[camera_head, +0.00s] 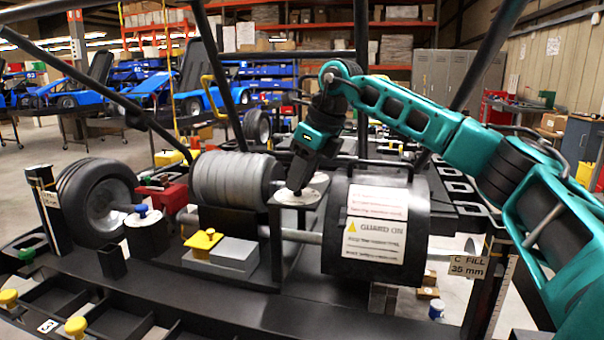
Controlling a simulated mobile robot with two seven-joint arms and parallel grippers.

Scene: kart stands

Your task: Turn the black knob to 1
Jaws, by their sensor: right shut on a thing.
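My right gripper (298,190) reaches down from the upper right, its teal arm passing over the black drum. Its fingertips are at a round pale dial plate (310,197) on top of a dark box-shaped post, left of the drum. The gripper is shut on a small dark thing at the dial's centre, which looks like the black knob. The fingers hide most of the knob. The dial's marks, including the 1, are too small to read. My left gripper is not in view.
A black drum (336,255) with a "GUARD ON" label stands right of the dial. A grey ribbed cylinder (222,178) and a wheel (97,196) are to the left. Yellow and blue knobs sit on the stand. Black frame bars cross above. Blue karts (205,90) stand behind.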

